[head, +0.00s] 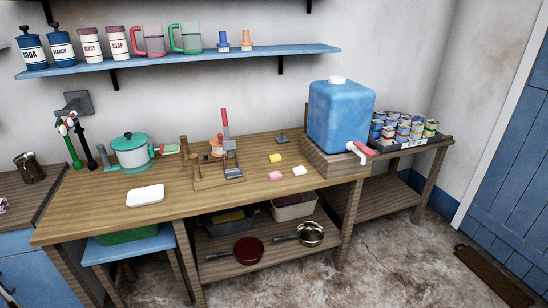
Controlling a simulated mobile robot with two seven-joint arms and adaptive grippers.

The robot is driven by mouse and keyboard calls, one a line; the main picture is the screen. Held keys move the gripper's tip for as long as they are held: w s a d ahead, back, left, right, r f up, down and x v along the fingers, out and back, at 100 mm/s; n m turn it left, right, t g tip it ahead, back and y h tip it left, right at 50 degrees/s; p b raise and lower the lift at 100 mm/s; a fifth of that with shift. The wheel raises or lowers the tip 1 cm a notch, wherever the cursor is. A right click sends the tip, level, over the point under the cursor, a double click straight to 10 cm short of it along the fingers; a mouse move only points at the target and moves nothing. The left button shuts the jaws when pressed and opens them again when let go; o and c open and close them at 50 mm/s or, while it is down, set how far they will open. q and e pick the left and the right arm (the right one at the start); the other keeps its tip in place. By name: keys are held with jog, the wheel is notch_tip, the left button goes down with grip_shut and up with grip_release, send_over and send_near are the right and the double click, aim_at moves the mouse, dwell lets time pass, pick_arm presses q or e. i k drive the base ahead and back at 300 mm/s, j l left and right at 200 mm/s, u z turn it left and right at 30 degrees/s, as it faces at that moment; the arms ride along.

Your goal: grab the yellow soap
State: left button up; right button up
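The yellow soap (275,158) is a small block lying on the wooden table top (225,205), right of the middle. A pink block (275,176) lies just in front of it, and a white block (299,170) lies to its front right. The three blocks are apart from each other, and nothing covers the yellow one. Neither of my grippers shows in the head view.
A blue water container (340,115) with a red-handled tap stands right of the soaps. A wooden rack (218,184) with upright tools stands to their left. Further left are a teal pot (131,152) and a white dish (145,195). The front strip of the table is clear.

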aim_at(276, 158)
jog(key=i+l+u, duration=0.1)
jog(key=i+l, duration=0.15)
jog(key=i+l+u, duration=0.15)
jog(key=l, duration=0.2)
jog(key=i+l+u, duration=0.1)
jog(key=i+l, duration=0.15)
jog(key=i+l+u, duration=0.1)
jog(key=l, duration=0.3)
jog(key=i+l+u, duration=0.1)
jog(key=i+l, duration=0.15)
jog(key=i+l+u, duration=0.15)
jog(key=l, duration=0.3)
